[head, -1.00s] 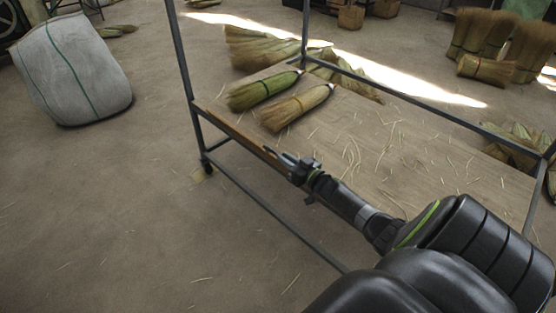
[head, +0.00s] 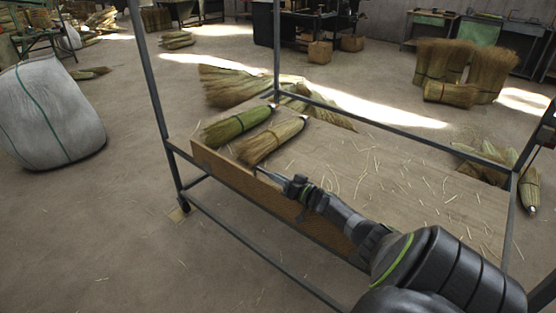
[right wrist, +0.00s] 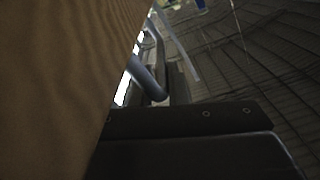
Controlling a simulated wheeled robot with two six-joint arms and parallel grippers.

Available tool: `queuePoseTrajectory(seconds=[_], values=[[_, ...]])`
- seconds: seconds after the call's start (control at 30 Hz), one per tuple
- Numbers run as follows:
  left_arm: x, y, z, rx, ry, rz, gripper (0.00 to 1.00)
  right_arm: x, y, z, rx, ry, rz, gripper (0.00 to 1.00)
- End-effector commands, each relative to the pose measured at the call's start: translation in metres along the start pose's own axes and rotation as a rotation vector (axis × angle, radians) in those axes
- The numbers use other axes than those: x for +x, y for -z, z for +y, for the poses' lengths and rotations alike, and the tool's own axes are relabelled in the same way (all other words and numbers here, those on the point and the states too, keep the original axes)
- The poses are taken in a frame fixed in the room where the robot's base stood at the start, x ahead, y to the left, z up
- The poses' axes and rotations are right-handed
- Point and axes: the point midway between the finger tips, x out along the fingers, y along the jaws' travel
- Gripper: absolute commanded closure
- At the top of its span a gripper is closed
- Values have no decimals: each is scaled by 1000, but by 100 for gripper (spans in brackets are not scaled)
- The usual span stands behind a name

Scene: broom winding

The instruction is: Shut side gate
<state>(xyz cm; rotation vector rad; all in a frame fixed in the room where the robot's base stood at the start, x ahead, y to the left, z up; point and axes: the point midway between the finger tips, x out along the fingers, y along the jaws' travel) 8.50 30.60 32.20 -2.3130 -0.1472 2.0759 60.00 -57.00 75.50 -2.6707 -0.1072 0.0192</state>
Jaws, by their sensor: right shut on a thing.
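The side gate (head: 235,178) is a long brown wooden board along the near side of the cart (head: 440,190). It stands up at the shelf's edge with its broad outer face showing, upright or nearly so. My right gripper (head: 274,180) is shut on its upper edge, a little left of the middle. My forearm hides the gate's right end. In the right wrist view the gate's wood (right wrist: 55,80) fills the left side, beside a dark gripper part (right wrist: 190,125). I see no latch clearly. My left gripper is not in view.
A green broom (head: 238,124) and a tan broom (head: 272,140) lie on the shelf behind the gate, among loose straws. Metal posts (head: 150,85) rise at the cart's corners. A white sack (head: 50,115) stands left. The floor in front is clear.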

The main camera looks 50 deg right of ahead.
Motion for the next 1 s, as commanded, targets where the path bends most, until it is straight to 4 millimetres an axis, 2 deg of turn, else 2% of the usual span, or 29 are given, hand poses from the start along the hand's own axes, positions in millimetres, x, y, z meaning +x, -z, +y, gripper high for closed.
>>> queuePoseTrajectory(seconds=[0.2,0.23,0.37,0.63,0.77,1.0], values=[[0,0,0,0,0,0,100,-2,-5,2,1,-7,-7,100],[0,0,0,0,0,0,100,-2,-5,2,1,-7,-8,85],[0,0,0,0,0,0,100,-2,-4,2,0,-6,-7,68],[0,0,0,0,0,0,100,-2,-2,1,-1,-4,-4,67],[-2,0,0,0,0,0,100,-8,-2,1,-1,-3,-4,67],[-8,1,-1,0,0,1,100,-43,-2,1,-2,-3,-6,67]])
